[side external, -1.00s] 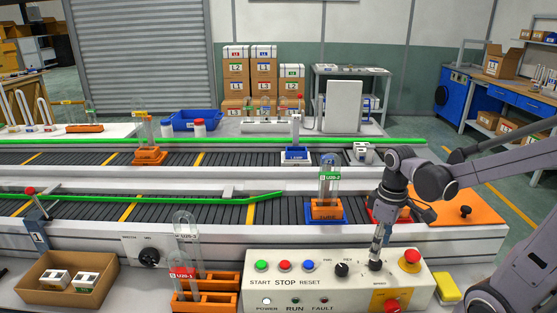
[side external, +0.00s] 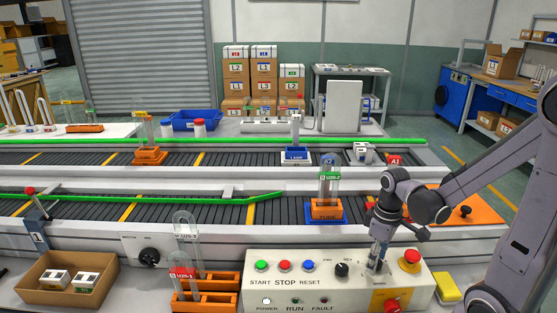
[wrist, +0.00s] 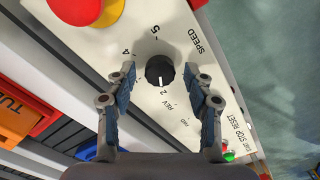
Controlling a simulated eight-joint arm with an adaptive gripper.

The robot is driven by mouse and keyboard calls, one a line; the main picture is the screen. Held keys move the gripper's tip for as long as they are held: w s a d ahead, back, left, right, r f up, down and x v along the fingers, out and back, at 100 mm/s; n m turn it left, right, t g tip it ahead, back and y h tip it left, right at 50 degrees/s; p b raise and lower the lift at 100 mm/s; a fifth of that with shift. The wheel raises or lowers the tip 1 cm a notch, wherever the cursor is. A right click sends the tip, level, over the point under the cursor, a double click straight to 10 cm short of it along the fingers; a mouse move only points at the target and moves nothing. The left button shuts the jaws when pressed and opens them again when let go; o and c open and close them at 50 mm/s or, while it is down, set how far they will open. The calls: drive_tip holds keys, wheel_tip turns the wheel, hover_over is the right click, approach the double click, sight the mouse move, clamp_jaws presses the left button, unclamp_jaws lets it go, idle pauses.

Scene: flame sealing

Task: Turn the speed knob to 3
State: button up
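The black speed knob (wrist: 160,71) sits on the cream control panel (wrist: 218,50) in the wrist view. Its white pointer mark faces the printed 2. The 4 and 5 are also readable; the 3 is not visible. My gripper (wrist: 159,69) is open, one finger on each side of the knob, with gaps showing between fingers and knob. In the side external view my gripper (side external: 376,265) points down at the right part of the panel (side external: 300,296), and its fingers largely hide the speed knob.
A red emergency button (side external: 410,257) stands just right of my gripper. Another black selector knob (side external: 341,269) and green, red and blue buttons (side external: 285,266) lie to its left. A conveyor with a tube in an orange holder (side external: 327,210) runs behind the panel.

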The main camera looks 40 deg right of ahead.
clamp_jaws()
drive_tip(key=shift+m, duration=0.4)
drive_tip(key=m, duration=0.5)
drive_tip(key=shift+m, duration=0.3)
drive_tip(key=m, duration=0.5)
drive_tip(key=shift+m, duration=0.4)
drive_tip(key=shift+o, duration=1.2)
unclamp_jaws()
